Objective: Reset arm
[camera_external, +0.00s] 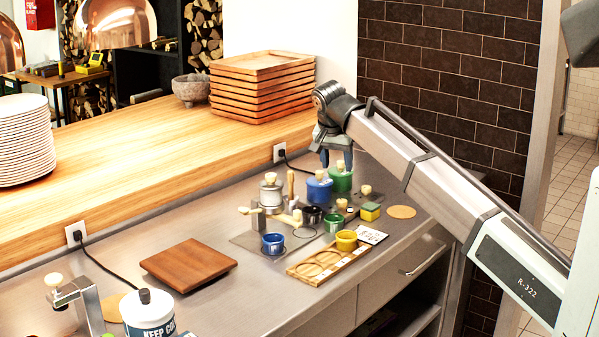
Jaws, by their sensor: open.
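My gripper (337,160) points down at the back right of the steel counter, with its two blue-tipped fingers apart. It hangs above or just behind a green lidded pot (340,181) and a blue lidded pot (319,189); the exact gap cannot be judged. Nothing shows between the fingers. My arm reaches in from the right edge.
A wooden tray (303,270) holds a yellow cup (346,240) at its right end. A blue cup (273,244), a yellow-green block (370,211) and a wooden board (188,264) stand around. Stacked trays (262,90) sit on the raised wooden ledge (150,145).

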